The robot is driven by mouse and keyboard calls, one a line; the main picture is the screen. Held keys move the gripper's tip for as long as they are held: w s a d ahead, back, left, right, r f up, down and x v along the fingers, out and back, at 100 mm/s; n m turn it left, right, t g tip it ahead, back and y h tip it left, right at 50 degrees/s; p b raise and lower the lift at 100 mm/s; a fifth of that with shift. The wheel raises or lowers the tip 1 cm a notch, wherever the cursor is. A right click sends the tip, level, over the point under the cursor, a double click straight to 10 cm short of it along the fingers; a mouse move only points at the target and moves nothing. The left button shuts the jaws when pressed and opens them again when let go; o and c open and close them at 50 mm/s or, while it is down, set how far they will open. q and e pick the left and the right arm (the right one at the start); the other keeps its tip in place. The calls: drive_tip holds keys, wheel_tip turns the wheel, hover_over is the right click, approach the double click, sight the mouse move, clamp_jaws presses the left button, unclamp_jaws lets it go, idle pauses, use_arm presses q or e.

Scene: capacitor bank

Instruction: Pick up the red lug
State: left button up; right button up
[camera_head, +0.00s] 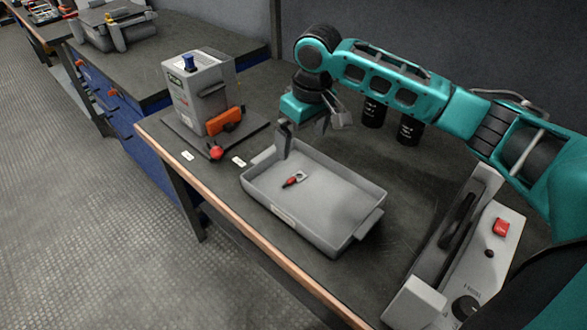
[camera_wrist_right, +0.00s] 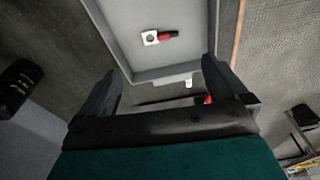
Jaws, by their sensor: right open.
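The red lug (camera_head: 293,180) lies on the floor of the grey tray (camera_head: 328,232), a small red sleeve with a pale metal ring end. It also shows in the right wrist view (camera_wrist_right: 166,36), beyond the fingertips, with the ring to the left. My right gripper (camera_head: 306,137) is above the far end of the tray, open and empty, and apart from the lug. Its two fingers show in the right wrist view (camera_wrist_right: 163,78) with a wide gap between them. My left gripper is not in view.
A grey box with a blue knob (camera_head: 200,90) and an orange handle (camera_head: 227,121) stands left of the tray, with a red knob (camera_head: 216,153) beside it. Dark cylinders (camera_head: 374,112) stand behind the tray. A grey device with a red switch (camera_head: 501,228) is at the right.

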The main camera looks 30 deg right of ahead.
drive_tip(key=b, duration=0.2)
hover_over(293, 178)
drive_tip(key=s, duration=0.2)
drive_tip(key=f, duration=0.6)
drive_tip(key=shift+w+d+f, duration=0.2)
drive_tip(key=shift+f, duration=0.2)
drive_tip(key=shift+w+f, duration=0.1)
drive_tip(key=shift+f, duration=0.45)
drive_tip(key=f, duration=0.2)
drive_tip(key=w+f+b, duration=0.1)
drive_tip(key=shift+a+f, duration=0.1)
drive_tip(key=shift+f, duration=0.7)
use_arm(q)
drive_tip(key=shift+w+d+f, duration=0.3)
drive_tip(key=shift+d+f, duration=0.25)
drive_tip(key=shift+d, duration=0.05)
use_arm(e)
drive_tip(key=shift+c, duration=0.5)
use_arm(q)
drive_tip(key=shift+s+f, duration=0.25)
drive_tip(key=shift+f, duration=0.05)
use_arm(e)
drive_tip(key=c, duration=1)
drive_tip(key=shift+o, duration=0.2)
